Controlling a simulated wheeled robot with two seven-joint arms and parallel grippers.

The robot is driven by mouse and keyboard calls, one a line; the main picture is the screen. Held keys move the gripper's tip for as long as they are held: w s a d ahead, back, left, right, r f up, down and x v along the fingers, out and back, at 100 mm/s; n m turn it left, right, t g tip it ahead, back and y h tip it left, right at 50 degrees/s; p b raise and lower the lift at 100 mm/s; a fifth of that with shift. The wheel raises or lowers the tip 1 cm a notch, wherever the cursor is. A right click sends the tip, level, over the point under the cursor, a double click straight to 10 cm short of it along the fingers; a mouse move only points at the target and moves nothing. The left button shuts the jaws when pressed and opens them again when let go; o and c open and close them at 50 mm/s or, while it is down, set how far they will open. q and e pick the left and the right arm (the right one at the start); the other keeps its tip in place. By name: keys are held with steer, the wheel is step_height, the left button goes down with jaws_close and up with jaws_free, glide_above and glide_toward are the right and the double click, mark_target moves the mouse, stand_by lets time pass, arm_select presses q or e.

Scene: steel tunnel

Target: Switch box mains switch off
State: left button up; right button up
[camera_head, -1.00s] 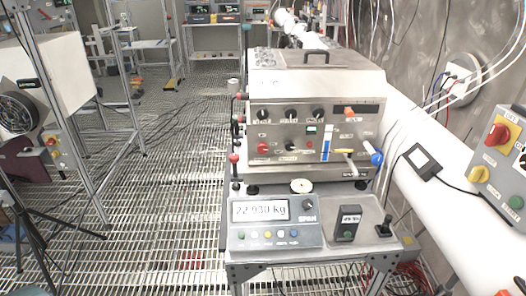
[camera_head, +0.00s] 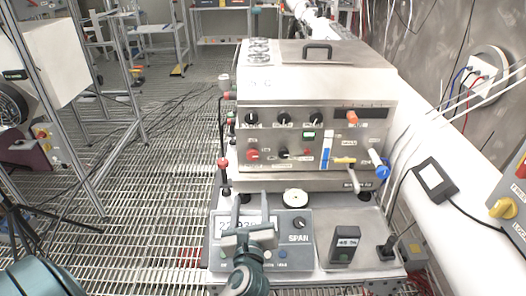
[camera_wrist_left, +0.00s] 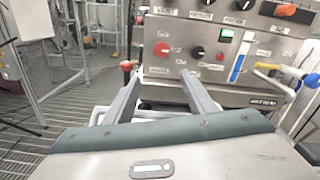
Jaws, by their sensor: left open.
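The steel switch box (camera_head: 318,130) stands on the bench, its front panel facing me. The panel has a red knob (camera_head: 252,155), a black knob (camera_head: 284,153) with a small red part beside it, and a green-lit window (camera_head: 309,134). The labels are too small to read, so I cannot tell which is the mains switch. My left gripper (camera_head: 250,199) is open and empty, in front of the panel and over the scale display. In the left wrist view, the red knob (camera_wrist_left: 162,50) lies beyond and between the open fingers (camera_wrist_left: 160,78), apart from them. My right gripper is not in view.
A scale (camera_head: 300,255) sits in front of the box, its display partly hidden by my gripper.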

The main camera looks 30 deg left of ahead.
mark_target(253, 157)
arm_select(q)
steer(key=shift+m, duration=0.3)
steer(key=shift+w+a+r+p, duration=0.2)
steer(key=shift+w+a, duration=0.1)
steer(key=shift+w, duration=0.3)
steer(key=shift+w+a+r+p, duration=0.15)
steer(key=shift+w+a+r, duration=0.15)
steer(key=shift+w, duration=0.25)
steer(key=shift+w+a+r+p, duration=0.2)
steer(key=shift+w+a, duration=0.1)
steer(key=shift+w, duration=0.3)
steer(key=p+x, duration=0.2)
steer(key=x, duration=1)
steer(key=shift+w+p, duration=0.25)
steer(key=shift+p, duration=0.05)
steer(key=shift+w+a, duration=0.4)
steer(key=shift+w, duration=0.1)
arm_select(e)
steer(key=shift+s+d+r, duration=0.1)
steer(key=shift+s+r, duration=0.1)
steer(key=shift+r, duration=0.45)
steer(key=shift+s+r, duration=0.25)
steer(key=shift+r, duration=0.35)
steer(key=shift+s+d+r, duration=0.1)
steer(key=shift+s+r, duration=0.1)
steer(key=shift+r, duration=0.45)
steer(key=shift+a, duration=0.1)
arm_select(q)
steer(key=c, duration=1)
steer(key=shift+c, duration=0.2)
